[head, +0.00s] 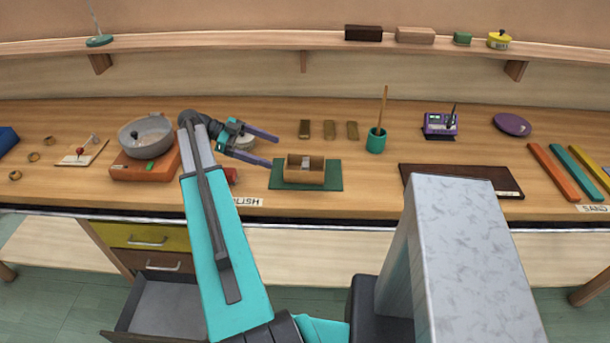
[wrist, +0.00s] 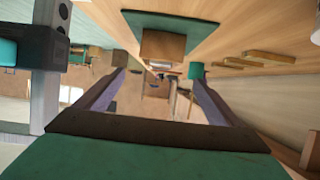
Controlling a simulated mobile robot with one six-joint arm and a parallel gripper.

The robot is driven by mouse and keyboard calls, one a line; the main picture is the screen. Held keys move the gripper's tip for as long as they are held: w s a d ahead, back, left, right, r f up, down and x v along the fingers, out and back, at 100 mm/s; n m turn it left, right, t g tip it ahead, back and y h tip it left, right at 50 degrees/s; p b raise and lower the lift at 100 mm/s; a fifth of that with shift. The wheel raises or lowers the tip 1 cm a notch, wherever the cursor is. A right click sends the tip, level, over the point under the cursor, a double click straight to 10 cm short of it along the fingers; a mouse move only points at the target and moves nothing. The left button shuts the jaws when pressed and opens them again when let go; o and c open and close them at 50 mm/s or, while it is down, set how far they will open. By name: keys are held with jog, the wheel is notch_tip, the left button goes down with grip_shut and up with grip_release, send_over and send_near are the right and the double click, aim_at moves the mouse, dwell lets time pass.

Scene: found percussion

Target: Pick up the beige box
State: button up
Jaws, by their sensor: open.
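A beige, open-topped wooden box (head: 291,175) stands on a green mat (head: 334,176) near the front of the bench, with small light items inside. In the wrist view the box (wrist: 163,46) shows between and beyond my fingers. A closed pinkish-beige box (head: 415,35) sits on the wall shelf, far from my gripper. I cannot tell for sure which box the task means. My gripper (head: 273,150) is open and empty, left of the open box, its fingers pointing toward it. The fingers (wrist: 158,68) look apart from the box.
An orange scale with a grey bowl (head: 146,135) stands left of my gripper. A teal cup (head: 376,141) with a stick is behind right of the mat. Several small wooden blocks (head: 329,129) lie behind the box. A dark board (head: 459,180) lies to the right. A lower drawer (head: 170,305) stands open.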

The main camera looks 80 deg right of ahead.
jog(key=shift+w, duration=0.1)
jog(key=shift+f+b, duration=0.2)
jog(key=shift+b, duration=0.25)
jog(key=shift+s+f+b, duration=0.15)
jog(key=shift+s+b, duration=0.25)
jog(key=shift+b, duration=0.15)
jog(key=b, duration=1.1)
send_near(305, 162)
jog(key=shift+s+d+f, duration=0.1)
jog(key=shift+s+f, duration=0.85)
jog(key=shift+s+f+p, duration=0.1)
jog(key=shift+s+p, duration=0.45)
jog(key=shift+s, duration=0.25)
jog(key=shift+s+d+f, duration=0.1)
jog(key=shift+s+f, duration=0.15)
jog(key=shift+s, duration=0.3)
jog(key=shift+s, duration=0.1)
jog(key=shift+p+x, duration=0.8)
jog(key=shift+x, duration=1.7)
jog(key=shift+f, duration=0.1)
